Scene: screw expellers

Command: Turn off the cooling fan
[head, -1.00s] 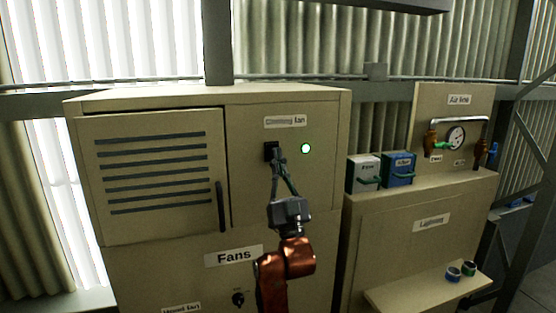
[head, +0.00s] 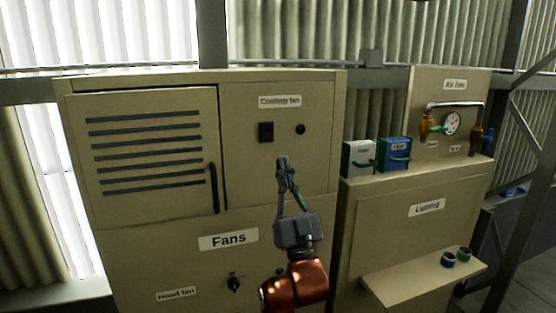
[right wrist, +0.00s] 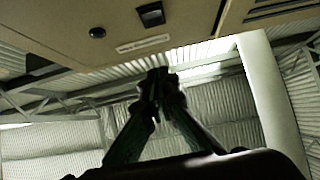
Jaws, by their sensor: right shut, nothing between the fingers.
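The cooling fan switch (head: 265,132) is a black rocker on the upper right of the beige cabinet, below the "Cooling fan" label (head: 280,101). The round lamp (head: 300,129) to its right is dark. My right gripper (head: 283,160) is shut and empty, below and slightly right of the switch and apart from it in the picture. In the right wrist view the switch (right wrist: 151,14) and lamp (right wrist: 97,32) show at the top, beyond the closed fingertips (right wrist: 158,76). My left gripper is not in view.
The cabinet has a louvred door with a dark handle (head: 214,188) on the left. A "Fans" label (head: 228,239) and a hood fan knob (head: 234,284) are lower down. White (head: 358,158) and blue (head: 394,154) boxes and a gauge (head: 452,123) stand to the right.

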